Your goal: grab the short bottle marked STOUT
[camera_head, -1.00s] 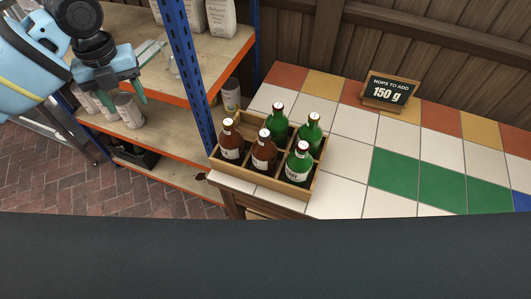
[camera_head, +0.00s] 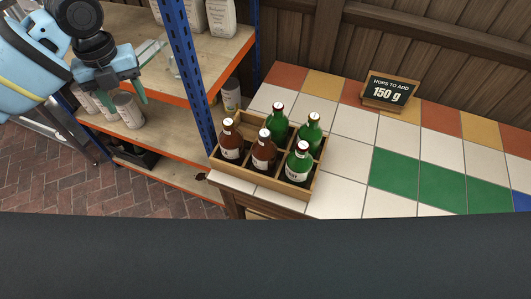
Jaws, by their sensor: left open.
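Brown and green short bottles stand upright in a wooden crate (camera_head: 246,180) on the tiled counter. Two are brown, one at the left (camera_head: 231,141) and one in the middle (camera_head: 264,150). Three are green, one at the back (camera_head: 278,122), one at the right back (camera_head: 309,133) and one at the front right (camera_head: 299,163). The front labels are too small to read surely, so I cannot tell which bottle is marked STOUT. My left gripper (camera_head: 126,97) is open and empty at the upper left, in front of the shelf and well apart from the crate. My right gripper is not in view.
A shelf rack with a blue post (camera_head: 188,75) stands left of the counter, holding cans (camera_head: 129,110) and white bags (camera_head: 221,18). The tiled counter (camera_head: 345,159) right of the crate is clear.

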